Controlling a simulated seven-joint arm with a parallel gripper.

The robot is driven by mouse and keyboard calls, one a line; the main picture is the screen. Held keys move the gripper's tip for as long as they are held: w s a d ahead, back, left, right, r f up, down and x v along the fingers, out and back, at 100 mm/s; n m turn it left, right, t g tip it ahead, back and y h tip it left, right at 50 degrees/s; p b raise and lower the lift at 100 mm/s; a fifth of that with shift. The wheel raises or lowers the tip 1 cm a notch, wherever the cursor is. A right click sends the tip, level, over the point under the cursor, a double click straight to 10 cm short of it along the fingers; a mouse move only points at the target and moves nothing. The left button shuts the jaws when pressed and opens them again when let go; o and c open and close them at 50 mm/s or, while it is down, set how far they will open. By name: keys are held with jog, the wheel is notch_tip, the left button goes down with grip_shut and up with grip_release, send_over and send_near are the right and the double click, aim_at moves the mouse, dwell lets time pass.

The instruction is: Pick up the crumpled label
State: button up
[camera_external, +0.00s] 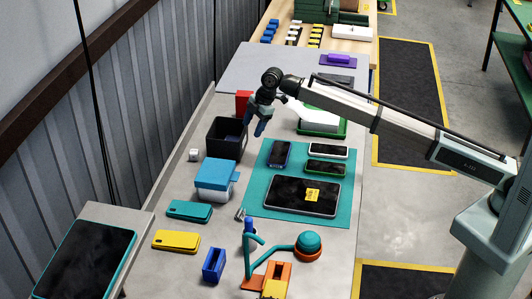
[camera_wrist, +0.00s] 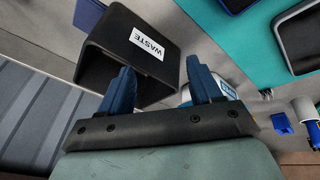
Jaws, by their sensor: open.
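No piece is plainly recognisable as a crumpled label. A yellow printed label (camera_external: 312,195) lies on the dark tablet (camera_external: 287,196) on the teal mat; I cannot tell whether it is crumpled. A small white piece (camera_external: 194,155) lies left of the black bin, its shape too small to make out. My gripper (camera_external: 255,124) hangs high over the table by the bin's right side, blue fingers pointing down. In the wrist view my gripper (camera_wrist: 159,66) has its fingers spread with nothing between them. The yellow label is not visible in the wrist view.
The black bin (camera_external: 226,138), marked WASTE in the wrist view (camera_wrist: 125,50), stands close to my gripper. A white box with blue lid (camera_external: 214,178), phones (camera_external: 327,150), a green tray (camera_external: 322,128) and a teal-and-orange stand (camera_external: 307,243) occupy the table.

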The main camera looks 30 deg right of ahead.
aim_at(241, 210)
jog(key=s+a+r+n+g, duration=0.1)
jog(key=s+a+n+g, duration=0.15)
jog(key=s+a, duration=0.7)
jog(key=s+a+r+n+g, duration=0.2)
jog(key=s+a+n, duration=0.2)
jog(key=s+a, duration=0.55)
jog(key=s+f, duration=0.2)
jog(key=f, duration=0.2)
jog(key=s+a+f, duration=0.1)
jog(key=s+f, duration=0.1)
jog(key=f, duration=0.2)
jog(key=s+a+f, duration=0.1)
jog(key=s+f, duration=0.1)
jog(key=f, duration=0.3)
jog(key=shift+f, duration=0.1)
jog(key=shift+c, duration=0.5)
jog(key=c, duration=1)
jog(key=shift+c, duration=0.2)
